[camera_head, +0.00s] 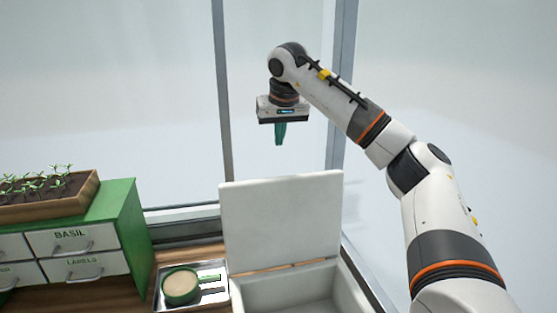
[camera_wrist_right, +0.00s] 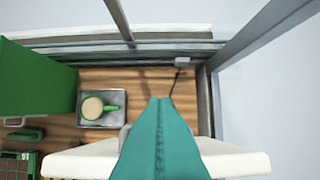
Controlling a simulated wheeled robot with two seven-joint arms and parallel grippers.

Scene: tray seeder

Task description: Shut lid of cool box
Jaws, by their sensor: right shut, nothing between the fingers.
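The white cool box (camera_head: 285,294) stands at the bottom centre of the head view, with its lid (camera_head: 283,222) raised upright at the back. The lid also shows edge-on in the right wrist view (camera_wrist_right: 235,160), below the gripper. My right gripper (camera_head: 280,138) has teal fingers pointing down and is shut and empty. It hangs well above the lid in the head view, apart from it. In the right wrist view its shut fingers (camera_wrist_right: 160,130) cover the middle of the lid. My left gripper is not in view.
A metal tray (camera_head: 218,301) with a green-rimmed round cup (camera_head: 181,286) lies left of the box. A green drawer cabinet (camera_head: 125,225) carrying a wooden seedling tray (camera_head: 60,207) stands farther left. Window posts (camera_head: 222,90) rise behind. The air around the gripper is free.

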